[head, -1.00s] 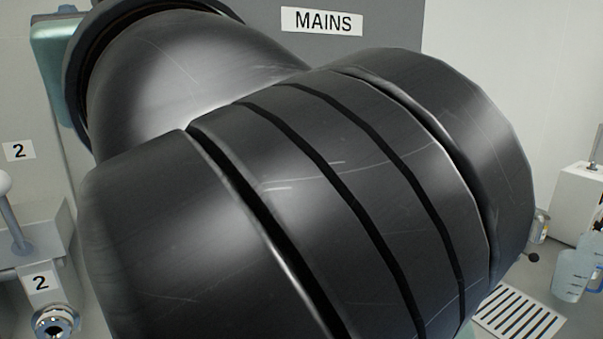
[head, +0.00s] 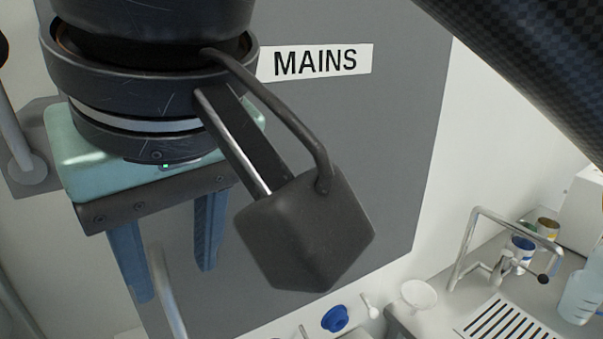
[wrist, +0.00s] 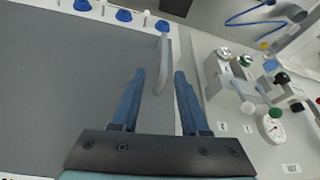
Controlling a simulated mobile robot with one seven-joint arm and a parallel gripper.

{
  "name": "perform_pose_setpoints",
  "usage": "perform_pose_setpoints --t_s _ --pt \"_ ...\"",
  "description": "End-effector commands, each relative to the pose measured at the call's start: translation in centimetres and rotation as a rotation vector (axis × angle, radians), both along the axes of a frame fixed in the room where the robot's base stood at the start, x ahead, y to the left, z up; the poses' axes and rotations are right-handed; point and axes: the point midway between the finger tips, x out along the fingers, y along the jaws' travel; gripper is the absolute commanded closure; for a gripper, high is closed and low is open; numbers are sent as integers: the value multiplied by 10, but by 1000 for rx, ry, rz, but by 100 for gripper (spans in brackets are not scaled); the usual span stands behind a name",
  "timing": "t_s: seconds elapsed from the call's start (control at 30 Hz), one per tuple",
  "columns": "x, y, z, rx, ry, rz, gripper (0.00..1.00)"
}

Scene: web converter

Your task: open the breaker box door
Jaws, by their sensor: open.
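The breaker box door is a flat dark grey panel (head: 395,170) with a white MAINS label (head: 316,61); it also fills the left of the wrist view (wrist: 65,85). I see no clear gap at its edge. A pale curved bar handle (head: 166,290) stands near its left edge in the head view. In the wrist view the handle (wrist: 163,68) lies ahead, between the lines of the two blue fingers. My gripper (head: 175,283) is open and empty, pointing down; it also shows in the wrist view (wrist: 159,74). Whether the handle is between the fingertips or beyond them is unclear.
Below the door are blue knobs (head: 336,318) on a white wall. A counter at right holds a metal frame (head: 480,235), cans and a clear jug (head: 582,285). A gauge (wrist: 273,126) and valves sit beside the door in the wrist view.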

Motion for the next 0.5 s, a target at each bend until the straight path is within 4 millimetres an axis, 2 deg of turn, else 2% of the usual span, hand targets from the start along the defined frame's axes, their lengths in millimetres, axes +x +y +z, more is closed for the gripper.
perform_pose_setpoints --t_s 0.17,0.5 --pt "5 7 -22 0 3 3 55" --pt "24 26 -84 2 2 2 55"
